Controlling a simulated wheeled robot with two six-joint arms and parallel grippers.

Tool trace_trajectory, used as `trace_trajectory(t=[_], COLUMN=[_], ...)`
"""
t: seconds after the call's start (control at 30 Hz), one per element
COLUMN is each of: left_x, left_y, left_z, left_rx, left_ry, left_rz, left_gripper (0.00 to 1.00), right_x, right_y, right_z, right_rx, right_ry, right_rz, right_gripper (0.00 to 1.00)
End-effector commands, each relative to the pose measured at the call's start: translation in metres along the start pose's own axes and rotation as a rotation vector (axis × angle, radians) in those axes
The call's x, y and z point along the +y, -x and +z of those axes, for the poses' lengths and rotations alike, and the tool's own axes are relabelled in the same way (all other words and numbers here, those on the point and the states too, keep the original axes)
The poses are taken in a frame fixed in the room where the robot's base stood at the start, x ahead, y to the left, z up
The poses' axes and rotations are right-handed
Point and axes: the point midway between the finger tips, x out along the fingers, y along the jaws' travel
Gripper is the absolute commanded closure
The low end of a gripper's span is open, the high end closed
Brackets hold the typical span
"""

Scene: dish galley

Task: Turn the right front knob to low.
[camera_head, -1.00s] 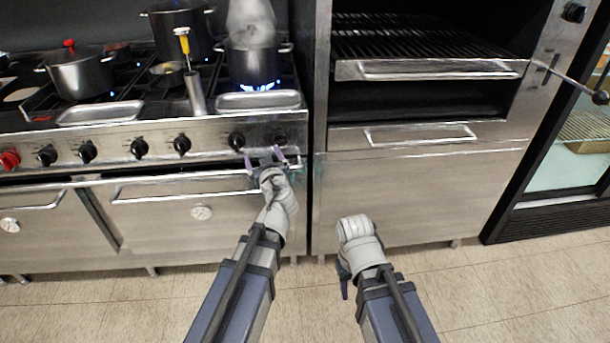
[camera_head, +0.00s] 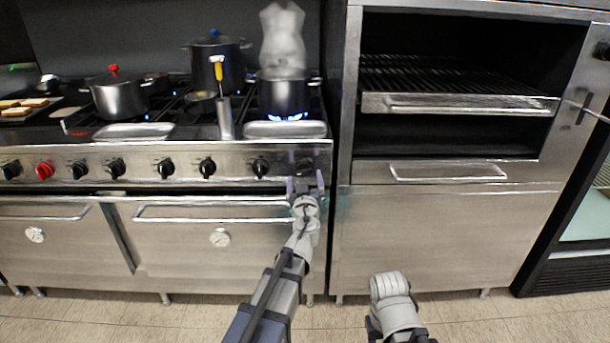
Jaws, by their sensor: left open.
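The rightmost black knob (camera_head: 304,165) on the stove's front panel sits near the panel's right end and is dim and partly hidden; its setting cannot be read. My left gripper (camera_head: 305,187) is open, with its purple fingers pointing up at the panel just below and in front of that knob. I cannot tell whether they touch it. Above, a dark pot (camera_head: 284,96) steams over a lit blue flame (camera_head: 288,117) at the right front burner. My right gripper (camera_head: 374,328) hangs low at the bottom, its fingers mostly hidden, away from the knobs.
Another black knob (camera_head: 260,167) is close to the left of the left gripper. A red knob (camera_head: 45,170) is far left. The oven handle (camera_head: 210,212) runs below the panel. A steel broiler cabinet (camera_head: 440,235) stands right of the stove.

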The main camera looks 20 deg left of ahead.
Motion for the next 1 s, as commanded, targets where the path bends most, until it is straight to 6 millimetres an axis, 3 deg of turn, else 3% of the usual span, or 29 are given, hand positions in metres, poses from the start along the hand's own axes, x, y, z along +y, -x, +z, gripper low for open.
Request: trace_trajectory(t=[0.03,0.2,0.5,1.0], left_x=[0.0,0.001,0.0,0.0], left_y=[-0.013,-0.032,-0.034,-0.034], left_z=[0.0,0.0,0.0,0.0], left_rx=[0.0,0.0,0.0,0.0], left_ry=[0.0,0.0,0.0,0.0], left_rz=[-0.001,0.0,0.0,0.0], left_gripper=[0.07,0.07,0.07,0.63], right_x=[0.0,0.0,0.0,0.0], right_y=[0.0,0.0,0.0,0.0], right_z=[0.0,0.0,0.0,0.0], right_rx=[0.0,0.0,0.0,0.0], right_ry=[0.0,0.0,0.0,0.0], right_rz=[0.0,0.0,0.0,0.0], right_gripper=[0.5,0.5,0.5,0.5])
